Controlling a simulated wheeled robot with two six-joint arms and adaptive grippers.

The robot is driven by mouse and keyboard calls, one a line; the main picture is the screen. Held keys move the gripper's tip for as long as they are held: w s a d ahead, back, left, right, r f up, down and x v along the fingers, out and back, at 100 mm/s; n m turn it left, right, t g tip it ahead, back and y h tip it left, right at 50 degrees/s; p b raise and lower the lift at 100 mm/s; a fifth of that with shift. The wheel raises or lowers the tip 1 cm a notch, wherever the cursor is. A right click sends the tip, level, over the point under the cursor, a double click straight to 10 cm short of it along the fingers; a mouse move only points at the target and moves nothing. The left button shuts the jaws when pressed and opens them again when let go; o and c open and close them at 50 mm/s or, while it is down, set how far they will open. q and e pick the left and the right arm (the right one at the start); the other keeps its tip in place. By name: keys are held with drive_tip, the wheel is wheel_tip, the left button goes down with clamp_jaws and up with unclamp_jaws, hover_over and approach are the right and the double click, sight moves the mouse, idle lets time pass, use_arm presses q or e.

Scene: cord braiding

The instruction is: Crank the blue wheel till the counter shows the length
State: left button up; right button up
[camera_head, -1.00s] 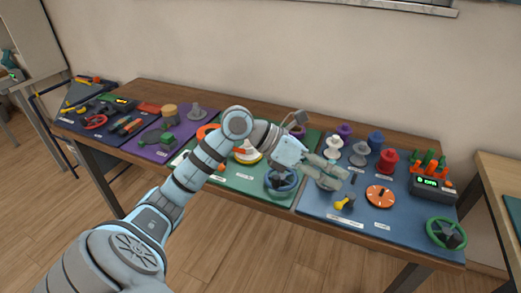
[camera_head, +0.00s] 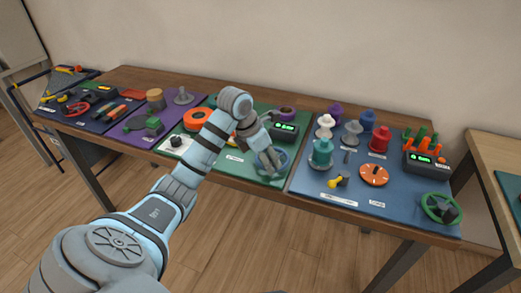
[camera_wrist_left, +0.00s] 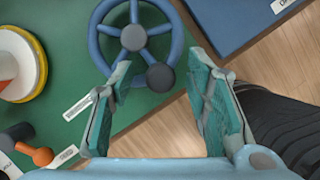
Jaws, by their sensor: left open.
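The blue wheel (camera_head: 282,155) lies at the front right of the green mat (camera_head: 230,168). In the left wrist view the blue wheel (camera_wrist_left: 97,50) shows spokes, a grey hub and a dark grey knob (camera_wrist_left: 160,76) on its near rim. My left gripper (camera_head: 268,168) is over the wheel, pointing down, and hides part of it. In the wrist view its open fingers (camera_wrist_left: 158,68) stand on either side of the knob, with gaps visible. The counter (camera_head: 285,130) is a dark box with green lit digits behind the wheel; its digits are too small to read.
The blue mat (camera_head: 310,183) to the right holds a teal spool (camera_head: 320,153), several other spools, an orange dial (camera_head: 374,174) and a green wheel (camera_head: 441,208). An orange ring (camera_head: 198,118) stands left of my forearm. The table's front edge is close to the wheel.

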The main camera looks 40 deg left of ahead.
use_arm(q)
drive_tip(key=shift+w+f, duration=0.1)
drive_tip(key=shift+f, duration=0.1)
clamp_jaws()
idle(0.3)
